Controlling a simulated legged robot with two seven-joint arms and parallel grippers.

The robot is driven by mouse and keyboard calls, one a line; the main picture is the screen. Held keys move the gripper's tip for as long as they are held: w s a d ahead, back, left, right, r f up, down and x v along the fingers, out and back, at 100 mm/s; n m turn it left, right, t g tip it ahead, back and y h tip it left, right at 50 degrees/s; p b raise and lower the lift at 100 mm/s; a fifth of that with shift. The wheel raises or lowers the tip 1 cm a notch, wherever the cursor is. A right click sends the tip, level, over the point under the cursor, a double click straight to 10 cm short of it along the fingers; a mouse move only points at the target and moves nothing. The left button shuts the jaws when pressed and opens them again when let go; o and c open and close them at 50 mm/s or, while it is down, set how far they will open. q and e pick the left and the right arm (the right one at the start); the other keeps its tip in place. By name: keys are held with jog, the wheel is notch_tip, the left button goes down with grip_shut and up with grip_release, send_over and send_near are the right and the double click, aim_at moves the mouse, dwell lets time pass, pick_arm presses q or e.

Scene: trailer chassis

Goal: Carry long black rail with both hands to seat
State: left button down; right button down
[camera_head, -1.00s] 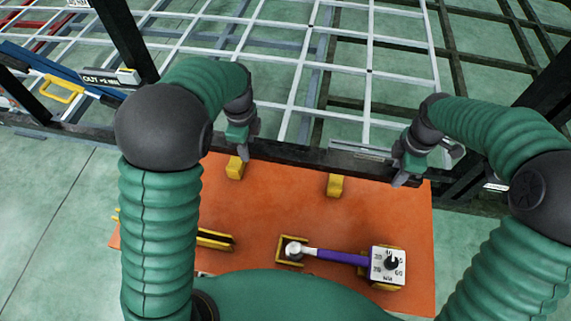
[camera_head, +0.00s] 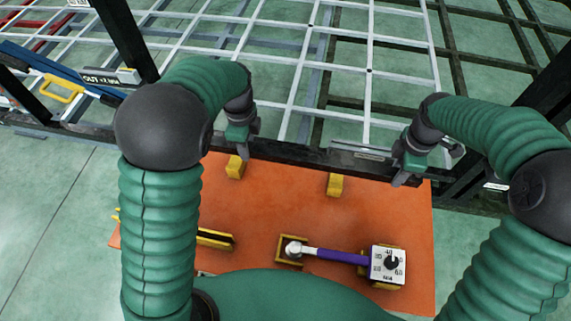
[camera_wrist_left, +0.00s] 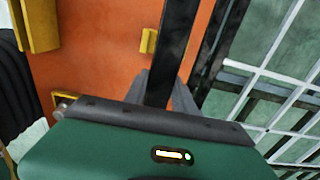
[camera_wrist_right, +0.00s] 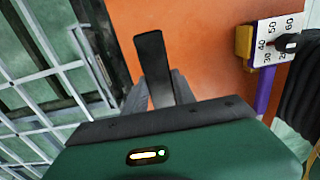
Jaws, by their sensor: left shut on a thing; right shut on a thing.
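The long black rail (camera_head: 310,158) spans between my two grippers along the far edge of the orange table in the head view. My left gripper (camera_head: 243,152) is shut on it toward the left. My right gripper (camera_head: 402,178) is shut on it near its right end. In the left wrist view the rail (camera_wrist_left: 175,45) runs up between the fingers. In the right wrist view a short end of the rail (camera_wrist_right: 152,60) sticks out past the fingers. Against the dark chassis beam behind it, I cannot tell whether the rail touches the beam.
The orange table (camera_head: 270,205) bears yellow blocks (camera_head: 334,185) and a purple-handled tool with a dial (camera_head: 388,266). A white grid frame (camera_head: 300,70) lies beyond. A dark post (camera_head: 125,40) stands at left, near a blue bar with a yellow handle (camera_head: 62,90).

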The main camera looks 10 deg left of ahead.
pick_arm(q)
jog(key=shift+r, duration=0.1)
